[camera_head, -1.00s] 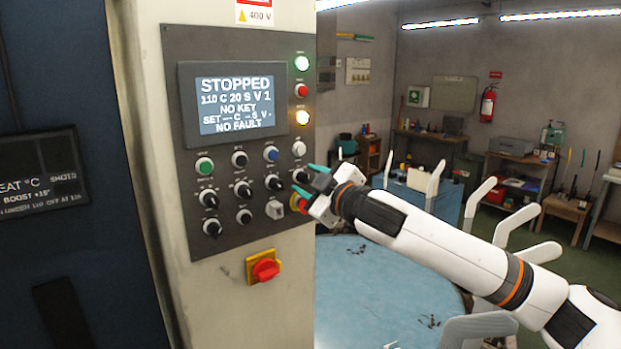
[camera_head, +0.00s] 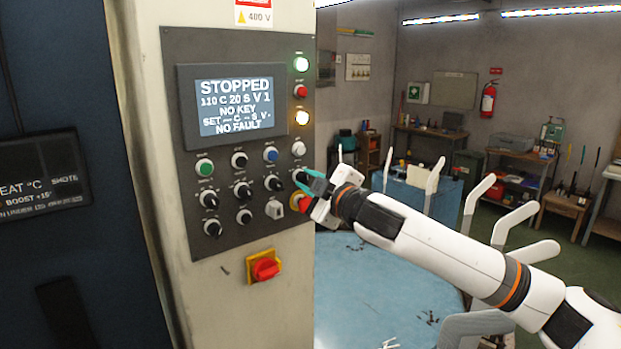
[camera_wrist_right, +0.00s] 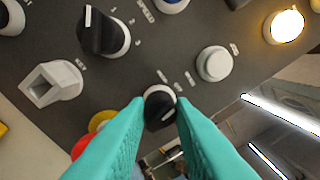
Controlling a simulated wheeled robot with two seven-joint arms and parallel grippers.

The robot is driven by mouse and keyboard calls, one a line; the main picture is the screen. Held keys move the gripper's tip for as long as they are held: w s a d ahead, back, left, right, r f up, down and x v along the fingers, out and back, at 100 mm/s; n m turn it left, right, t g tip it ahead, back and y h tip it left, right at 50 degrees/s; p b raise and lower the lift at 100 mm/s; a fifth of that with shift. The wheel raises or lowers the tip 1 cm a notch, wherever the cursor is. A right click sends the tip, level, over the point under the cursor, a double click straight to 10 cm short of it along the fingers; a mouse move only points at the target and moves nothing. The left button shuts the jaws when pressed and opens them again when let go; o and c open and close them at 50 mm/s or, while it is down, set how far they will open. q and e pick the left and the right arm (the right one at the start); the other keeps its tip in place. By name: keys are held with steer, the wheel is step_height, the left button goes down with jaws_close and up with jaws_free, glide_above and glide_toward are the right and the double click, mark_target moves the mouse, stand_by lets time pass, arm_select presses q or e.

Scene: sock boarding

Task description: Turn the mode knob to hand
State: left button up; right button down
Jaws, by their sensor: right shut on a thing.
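The control panel (camera_head: 234,236) carries several black selector knobs. My right gripper (camera_head: 309,183) is at the right end of the upper row of black knobs, its teal fingers shut on the rightmost black knob (camera_head: 298,175). In the right wrist view this knob (camera_wrist_right: 159,98), with a white pointer line, sits between the fingertips of the gripper (camera_wrist_right: 160,110). My left gripper is not in view.
The display (camera_head: 235,105) reads STOPPED, NO KEY, NO FAULT. A grey key-like switch (camera_head: 274,209) and a red button on yellow (camera_head: 299,201) are close below the gripper. A red rotary switch (camera_head: 265,268) is lower down. A blue round table (camera_head: 375,295) stands right of the cabinet.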

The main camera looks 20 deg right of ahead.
steer(key=n+p, duration=0.2)
steer(key=n, duration=0.2)
steer(key=shift+n+p, duration=1)
steer(key=shift+n, duration=0.6)
steer(key=shift+f, duration=0.1)
steer(key=c, duration=1.3)
jaws_free()
steer(key=shift+o, duration=0.2)
steer(key=b+v, duration=0.4)
steer(key=v, duration=0.8)
steer(key=shift+b, duration=0.4)
steer(key=shift+w+f, duration=0.1)
steer(key=shift+f, duration=0.1)
